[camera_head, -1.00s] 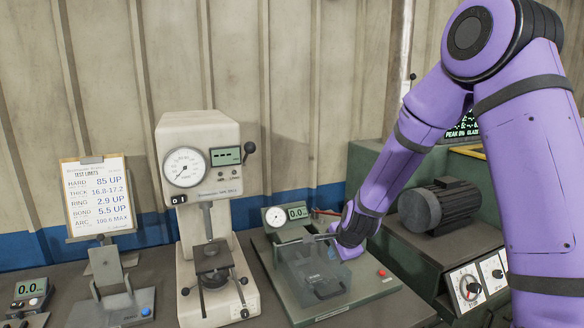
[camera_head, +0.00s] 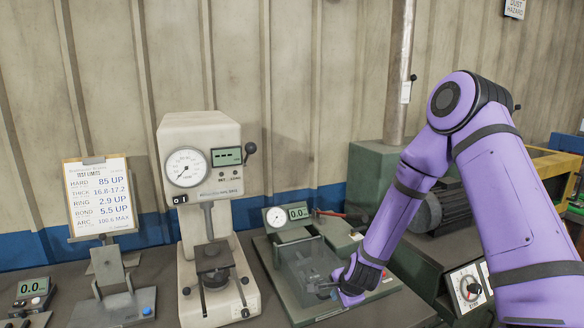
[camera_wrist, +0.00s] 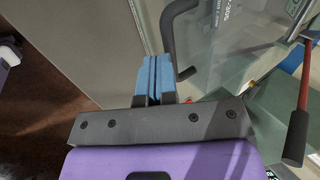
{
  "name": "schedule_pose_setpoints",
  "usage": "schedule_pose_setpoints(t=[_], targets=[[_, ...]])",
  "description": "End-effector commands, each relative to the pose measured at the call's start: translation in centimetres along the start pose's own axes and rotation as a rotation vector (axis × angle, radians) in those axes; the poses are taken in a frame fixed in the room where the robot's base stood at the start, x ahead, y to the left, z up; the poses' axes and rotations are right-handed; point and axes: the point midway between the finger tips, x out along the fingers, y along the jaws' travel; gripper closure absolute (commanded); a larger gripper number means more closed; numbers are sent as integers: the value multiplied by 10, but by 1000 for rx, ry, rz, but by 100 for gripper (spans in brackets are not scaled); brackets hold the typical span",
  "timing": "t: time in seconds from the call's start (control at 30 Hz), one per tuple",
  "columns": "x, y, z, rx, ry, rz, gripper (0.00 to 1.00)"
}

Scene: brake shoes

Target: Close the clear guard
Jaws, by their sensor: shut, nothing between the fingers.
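The clear guard (camera_head: 308,262) is a see-through box on the green-grey test station, in the middle of the head view. Its clear panel (camera_wrist: 228,50) also fills the upper right of the wrist view, with a dark bar handle (camera_wrist: 168,32) on it. My gripper (camera_head: 322,287) is at the front right of the guard, low near its front edge. In the wrist view my gripper (camera_wrist: 152,70) has its blue fingers together and empty, just beside the handle. I cannot tell whether they touch it. The wrist hides part of the guard's front right corner.
A red lever with a dark grip (camera_wrist: 298,130) is at the right of the wrist view. A gauge with a display (camera_head: 286,215) stands behind the guard. A white press (camera_head: 200,165) is to the left. A motor on a green machine (camera_head: 440,212) is to the right.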

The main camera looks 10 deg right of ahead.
Motion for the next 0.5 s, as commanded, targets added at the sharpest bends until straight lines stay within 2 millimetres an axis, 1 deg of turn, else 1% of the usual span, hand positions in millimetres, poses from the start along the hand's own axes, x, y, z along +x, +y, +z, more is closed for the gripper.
schedule_pose_setpoints(t=[0.1,0.2,0.5], targets=[[10,6,0,1,0,1,100],[16,9,0,1,0,1,100],[20,10,0,0,1,-1,100]])
